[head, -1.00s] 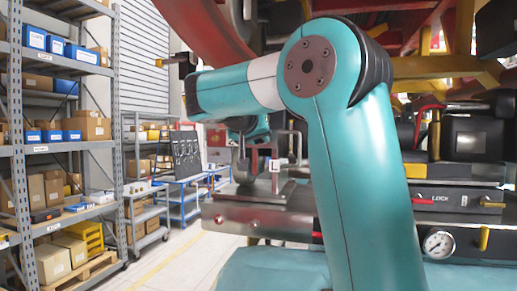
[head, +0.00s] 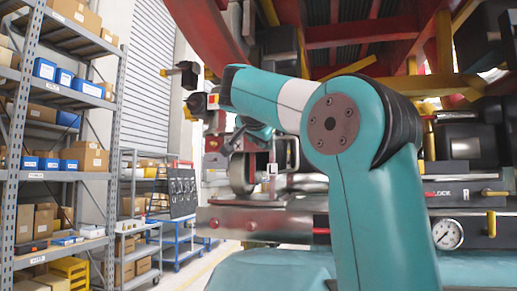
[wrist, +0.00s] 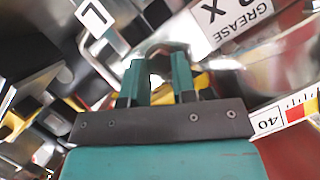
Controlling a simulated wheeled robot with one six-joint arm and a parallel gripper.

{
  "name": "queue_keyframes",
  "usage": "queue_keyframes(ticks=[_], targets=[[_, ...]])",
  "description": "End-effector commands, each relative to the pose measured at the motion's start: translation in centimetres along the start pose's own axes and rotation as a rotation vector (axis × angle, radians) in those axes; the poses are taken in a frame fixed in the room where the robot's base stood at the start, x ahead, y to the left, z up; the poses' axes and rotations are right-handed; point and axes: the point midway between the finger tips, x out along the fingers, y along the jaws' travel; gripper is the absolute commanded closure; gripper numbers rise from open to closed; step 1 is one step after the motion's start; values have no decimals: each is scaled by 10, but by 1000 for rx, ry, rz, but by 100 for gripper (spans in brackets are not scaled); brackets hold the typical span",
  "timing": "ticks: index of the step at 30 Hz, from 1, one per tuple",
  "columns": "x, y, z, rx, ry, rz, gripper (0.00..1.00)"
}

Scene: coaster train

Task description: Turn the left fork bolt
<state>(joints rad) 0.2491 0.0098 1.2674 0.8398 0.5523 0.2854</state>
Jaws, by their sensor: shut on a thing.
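My gripper (wrist: 157,68) shows in the wrist view with two teal fingers pointing up the picture. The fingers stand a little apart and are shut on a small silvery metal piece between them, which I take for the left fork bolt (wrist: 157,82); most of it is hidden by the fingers. A white tag marked L (wrist: 92,14) is up and left of the fingers.
Metal rails and a wheel (head: 242,172) crowd around the arm. A gauge (head: 447,234) is at right, shelves (head: 75,175) at left.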

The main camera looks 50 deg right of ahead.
Motion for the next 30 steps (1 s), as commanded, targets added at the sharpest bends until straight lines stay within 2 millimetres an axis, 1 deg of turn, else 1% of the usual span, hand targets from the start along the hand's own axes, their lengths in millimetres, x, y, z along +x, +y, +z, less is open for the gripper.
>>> queue_keyframes(ticks=[1,18,19,20,21,22,30], targets=[[1,2,3,11,-3,-2,98],[1,0,2,37,-5,-13,98],[1,0,2,37,-5,-13,70],[1,0,2,36,-5,-13,63],[1,0,2,37,-5,-13,54],[1,0,2,37,-4,-13,49],[0,0,0,38,-2,-14,49]])
